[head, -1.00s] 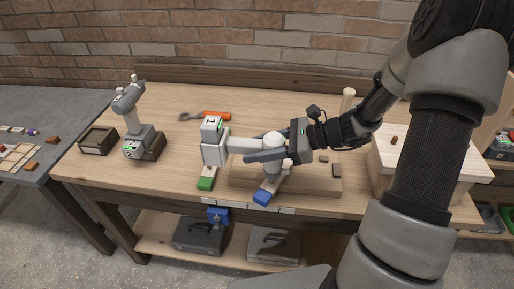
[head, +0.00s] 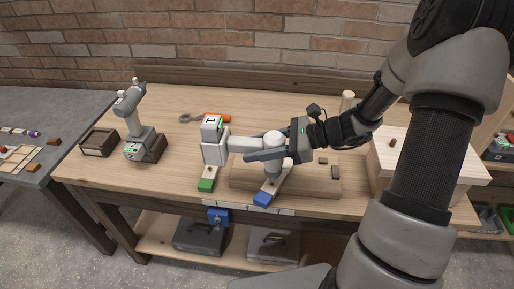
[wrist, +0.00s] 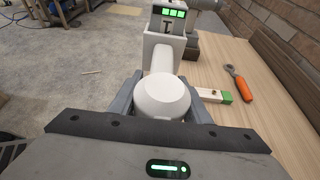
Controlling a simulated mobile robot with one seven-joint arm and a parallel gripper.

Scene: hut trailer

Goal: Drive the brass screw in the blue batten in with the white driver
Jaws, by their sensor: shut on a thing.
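The white driver (head: 215,150) is held sideways in my gripper (head: 262,153). Its block marked 1 is at the left end, and its round white head sits between my fingers. In the wrist view my gripper (wrist: 163,95) is shut around this white driver (wrist: 163,97), whose green display shows beyond. The driver's nose points down over the blue batten (head: 264,198), which slants on a wooden board (head: 318,182). The brass screw is hidden by the driver and gripper. I cannot tell whether the nose touches it.
A green-ended batten (head: 207,184) lies left of the blue one. A grey driver (head: 134,120) stands in a dock at the left, beside a dark box (head: 98,142). An orange-handled tool (head: 218,118) lies behind. A wooden peg (head: 347,103) and pale box (head: 425,165) stand to the right.

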